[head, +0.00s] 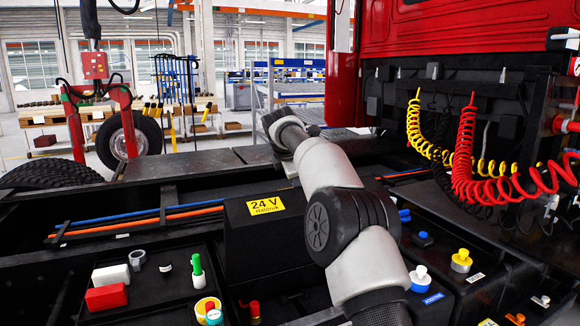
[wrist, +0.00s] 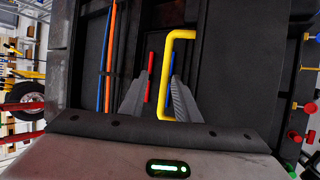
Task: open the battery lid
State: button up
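The battery box (head: 265,235) is black with a yellow "24 V" label on its front. It stands closed left of my arm in the head view. In the wrist view a yellow handle (wrist: 169,72) shows beside a dark panel. My gripper (wrist: 161,66) is open, with a red strip on one finger and a blue strip on the other. The long bar of the handle runs between the two fingers in the picture. I cannot tell whether either finger touches it. My gripper's fingers do not show clearly in the head view.
A black tray (head: 150,249) with small coloured items is at the front left. Blue and orange lines (head: 140,222) run along the frame left of the box. Coloured caps (head: 461,260) stand on the right. Red and yellow coiled hoses (head: 470,170) hang behind the cab.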

jog(key=v, duration=1.2)
jog(key=shift+s+r+b, duration=0.15)
jog(key=shift+s+b, duration=0.05)
jog(key=shift+b, duration=0.1)
jog(key=shift+a, duration=0.1)
